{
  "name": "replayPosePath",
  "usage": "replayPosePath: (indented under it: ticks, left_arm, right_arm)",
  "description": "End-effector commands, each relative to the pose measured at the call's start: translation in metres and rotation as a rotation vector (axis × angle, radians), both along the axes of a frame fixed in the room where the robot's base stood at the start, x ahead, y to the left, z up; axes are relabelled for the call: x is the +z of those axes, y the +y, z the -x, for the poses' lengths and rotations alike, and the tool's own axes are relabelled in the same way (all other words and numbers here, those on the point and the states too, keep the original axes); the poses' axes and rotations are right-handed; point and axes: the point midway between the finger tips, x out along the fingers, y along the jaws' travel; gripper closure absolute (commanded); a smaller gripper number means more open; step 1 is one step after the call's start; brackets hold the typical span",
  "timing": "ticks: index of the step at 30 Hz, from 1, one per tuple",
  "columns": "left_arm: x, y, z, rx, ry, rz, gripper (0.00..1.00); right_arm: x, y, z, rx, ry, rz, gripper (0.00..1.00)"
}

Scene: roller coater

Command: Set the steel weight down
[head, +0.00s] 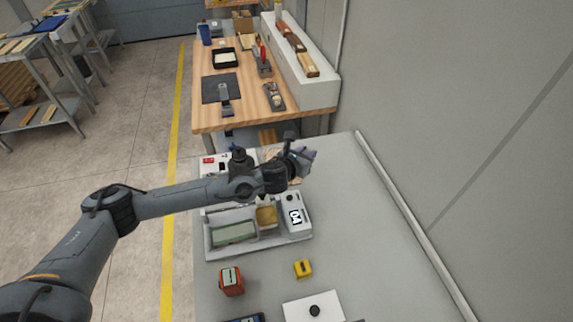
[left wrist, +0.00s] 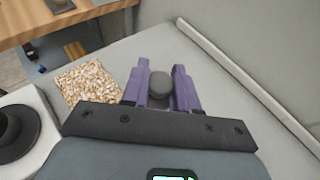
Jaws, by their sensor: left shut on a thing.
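My left gripper (head: 305,156) reaches over the grey table from the left, above its far part. In the left wrist view its two purple fingers (left wrist: 160,72) are closed on a dark grey, round-topped piece, the steel weight (left wrist: 160,86). The weight sits between the fingers. In the head view the gripper hides it, and I cannot tell whether its underside touches the table. My right gripper is not in view.
A speckled tan mat (left wrist: 90,82) lies left of the gripper. A tray (head: 258,247) with compartments, a red device (head: 231,281), a yellow block (head: 303,268) and a white plate (head: 325,300) stand nearer. The right part of the grey table (head: 375,235) is clear, bounded by a wall rail.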

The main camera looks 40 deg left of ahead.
Motion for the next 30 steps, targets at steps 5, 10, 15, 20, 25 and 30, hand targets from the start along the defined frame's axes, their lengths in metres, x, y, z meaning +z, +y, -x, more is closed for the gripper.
replayPosePath:
  ticks: [5, 10, 15, 20, 25, 30]
  left_arm:
    - [-0.011, 0.018, 0.001, 0.014, 0.0, 0.0, 1.0]
    - [-0.027, 0.042, -0.006, 0.016, -0.001, 0.0, 1.0]
    - [-0.049, 0.075, -0.018, 0.017, -0.001, -0.001, 1.0]
    - [-0.066, 0.101, -0.027, 0.014, -0.002, 0.0, 1.0]
    - [-0.076, 0.117, -0.033, 0.012, -0.002, 0.001, 1.0]
    - [-0.081, 0.121, -0.034, 0.011, -0.002, 0.001, 1.0]
  right_arm:
    - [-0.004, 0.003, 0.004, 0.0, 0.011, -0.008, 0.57]
    - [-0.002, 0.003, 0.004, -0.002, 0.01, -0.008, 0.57]
    - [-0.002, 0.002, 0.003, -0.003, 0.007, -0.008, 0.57]
    - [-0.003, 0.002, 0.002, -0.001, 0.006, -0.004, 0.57]
    - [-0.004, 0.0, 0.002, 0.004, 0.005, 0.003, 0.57]
    - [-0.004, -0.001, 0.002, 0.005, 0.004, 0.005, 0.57]
